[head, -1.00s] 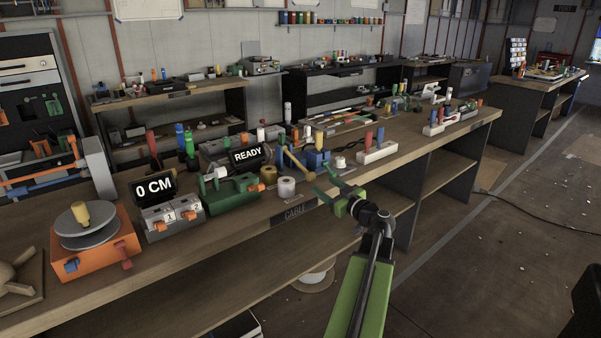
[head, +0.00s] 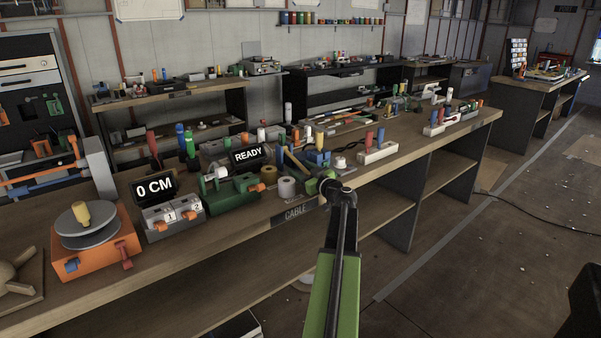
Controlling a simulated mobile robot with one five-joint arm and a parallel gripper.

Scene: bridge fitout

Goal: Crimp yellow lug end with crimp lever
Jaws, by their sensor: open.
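A tan, yellowish lever (head: 297,162) slants up beside a blue block (head: 318,157) on the cable bench, right of the READY display; I take it for the crimp lever. My gripper (head: 309,176), green, is at the bench's front edge, in front of the blue block and close to the lever's lower part. Its jaws are open; it partly covers the block, and I cannot tell whether it touches the lever. I cannot tell which thing is the yellow lug end.
A green machine (head: 232,193) with an orange knob and the READY display (head: 247,155) stands left of my gripper. A white block with red and blue pegs (head: 377,153) is to the right. The floor right of the bench is mostly clear.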

